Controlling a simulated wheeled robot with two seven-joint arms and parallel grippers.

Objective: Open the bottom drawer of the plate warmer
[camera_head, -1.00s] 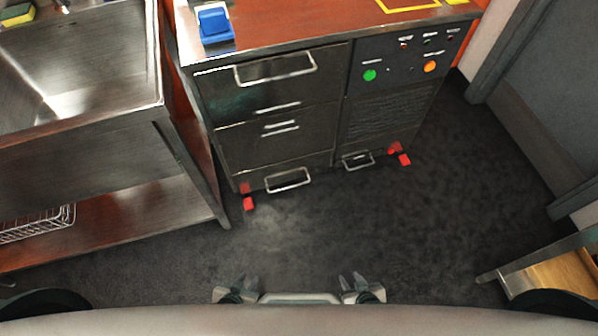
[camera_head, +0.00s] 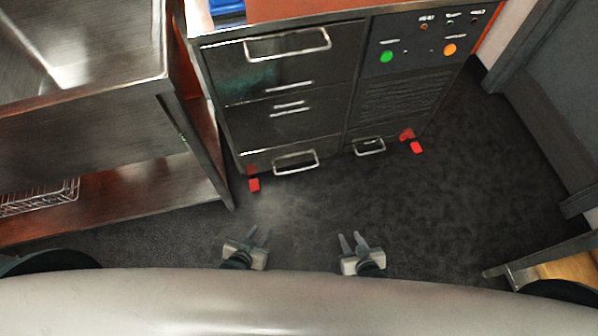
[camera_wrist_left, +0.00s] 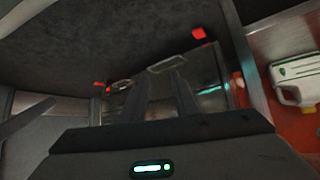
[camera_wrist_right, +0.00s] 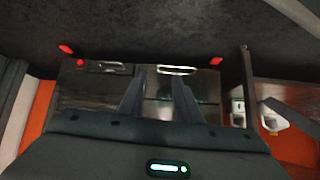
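The plate warmer (camera_head: 310,133) is a dark steel cabinet at the top middle of the head view. Its bottom drawer, low on the left side, has a silver bar handle (camera_head: 296,161) and looks shut. The handle also shows in the left wrist view (camera_wrist_left: 168,64) and the right wrist view (camera_wrist_right: 178,70). My left gripper (camera_head: 259,236) and my right gripper (camera_head: 353,243) are both open and empty. They hang over the floor in front of the warmer, well apart from its handles.
A steel sink bench (camera_head: 90,110) with a lower shelf and a wire basket (camera_head: 38,197) stands to the left. The warmer has red feet (camera_head: 254,185). A wooden-topped piece (camera_head: 555,272) is at the lower right. Dark floor (camera_head: 450,200) is free between them.

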